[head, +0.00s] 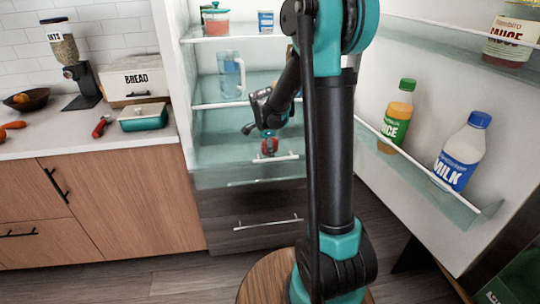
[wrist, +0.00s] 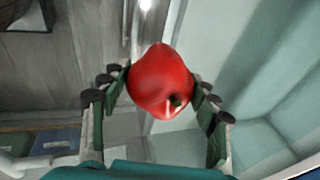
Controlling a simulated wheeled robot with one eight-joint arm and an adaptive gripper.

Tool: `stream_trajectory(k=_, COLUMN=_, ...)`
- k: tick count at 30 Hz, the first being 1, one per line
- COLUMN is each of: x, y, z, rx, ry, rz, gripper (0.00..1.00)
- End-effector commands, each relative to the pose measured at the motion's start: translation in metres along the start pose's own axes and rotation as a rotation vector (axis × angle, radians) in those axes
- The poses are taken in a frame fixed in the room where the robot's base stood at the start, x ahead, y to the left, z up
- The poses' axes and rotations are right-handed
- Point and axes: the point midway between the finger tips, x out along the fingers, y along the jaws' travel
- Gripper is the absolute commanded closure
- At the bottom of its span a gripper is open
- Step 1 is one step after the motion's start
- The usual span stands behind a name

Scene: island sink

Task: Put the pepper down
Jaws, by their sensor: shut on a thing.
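The red pepper (wrist: 160,78) is held between the two fingers of my gripper (wrist: 160,86) in the wrist view, with its stem facing the camera. In the head view the pepper (head: 269,147) shows small and red below my gripper (head: 268,133). My gripper is inside the open fridge, near the front of the lower glass shelf (head: 225,150). Whether the pepper touches the shelf is hard to tell.
The shelf above holds a clear pitcher (head: 230,76). The open fridge door at right carries a juice bottle (head: 397,112) and a milk bottle (head: 462,150). A counter (head: 90,136) with a bread box (head: 133,87) and a teal-sided container (head: 143,117) stands at left.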

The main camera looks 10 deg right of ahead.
Motion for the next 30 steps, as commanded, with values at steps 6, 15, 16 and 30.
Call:
stream_trajectory(k=6, x=0.022, y=0.006, z=0.003, rx=0.000, ry=0.000, rz=0.000, gripper=0.72)
stream_trajectory(k=15, x=0.039, y=0.012, z=0.006, rx=0.000, ry=0.000, rz=0.000, gripper=0.72)
stream_trajectory(k=16, x=0.038, y=0.012, z=0.006, rx=0.000, ry=0.000, rz=0.000, gripper=0.72)
stream_trajectory(k=30, x=0.040, y=0.012, z=0.006, rx=0.000, ry=0.000, rz=0.000, gripper=0.30)
